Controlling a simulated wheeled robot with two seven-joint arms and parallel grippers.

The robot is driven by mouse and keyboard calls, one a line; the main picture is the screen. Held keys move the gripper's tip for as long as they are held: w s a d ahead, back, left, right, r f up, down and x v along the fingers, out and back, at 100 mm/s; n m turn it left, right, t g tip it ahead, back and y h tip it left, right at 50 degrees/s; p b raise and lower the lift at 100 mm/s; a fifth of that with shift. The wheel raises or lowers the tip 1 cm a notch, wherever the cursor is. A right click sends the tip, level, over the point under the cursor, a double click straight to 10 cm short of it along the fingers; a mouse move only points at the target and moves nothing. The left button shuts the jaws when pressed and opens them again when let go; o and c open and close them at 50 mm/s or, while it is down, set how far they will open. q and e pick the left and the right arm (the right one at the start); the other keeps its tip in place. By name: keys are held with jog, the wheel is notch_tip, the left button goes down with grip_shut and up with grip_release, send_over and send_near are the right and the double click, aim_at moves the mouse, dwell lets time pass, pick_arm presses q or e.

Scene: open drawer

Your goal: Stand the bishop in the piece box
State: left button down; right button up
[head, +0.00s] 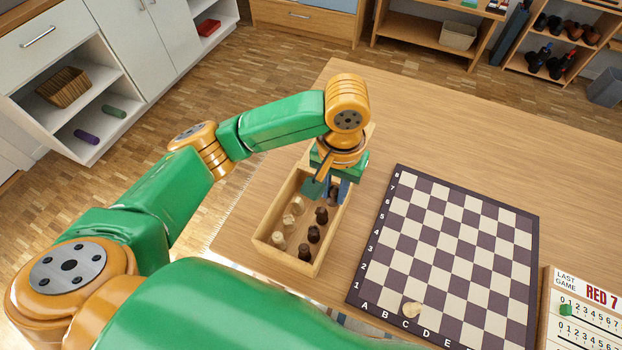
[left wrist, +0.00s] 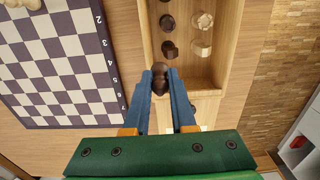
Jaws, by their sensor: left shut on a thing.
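My left gripper (head: 334,194) is over the far end of the open wooden piece box (head: 284,263). In the left wrist view its blue fingers (left wrist: 159,82) are shut on a dark brown chess piece (left wrist: 160,76), seen from above. The fingers partly hide it, and I cannot tell surely that it is the bishop, or whether it touches the box floor. Inside the box stand light pieces (head: 288,221) in a left row and dark pieces (head: 313,234) in a right row. My right gripper is not in view.
A score card (head: 585,300) is at the right edge. The table (head: 450,125) is clear behind the board. Shelves and cabinets stand beyond it.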

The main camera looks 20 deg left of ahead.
pick_arm(q)
jog(key=w+a+f, duration=0.1)
jog(key=f, duration=0.1)
jog(key=w+a+f, duration=0.1)
jog(key=a+f, duration=0.1)
jog(key=w+a+f, duration=0.1)
jog(key=shift+w+a+f, duration=0.2)
jog(key=shift+w+f, duration=0.2)
notch_tip(320, 180, down, 3)
jog(key=shift+w+r, duration=0.1)
jog(key=shift+w, duration=0.05)
jog(key=shift+a+f, duration=0.1)
jog(key=shift+f, duration=0.3)
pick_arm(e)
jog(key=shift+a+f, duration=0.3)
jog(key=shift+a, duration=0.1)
pick_arm(q)
jog(key=c, duration=0.7)
grip_release()
jog(key=shift+f, duration=0.1)
jog(key=shift+c, duration=0.2)
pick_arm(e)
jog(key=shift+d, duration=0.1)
pick_arm(q)
notch_tip(320, 180, up, 12)
jog(key=shift+r, duration=0.2)
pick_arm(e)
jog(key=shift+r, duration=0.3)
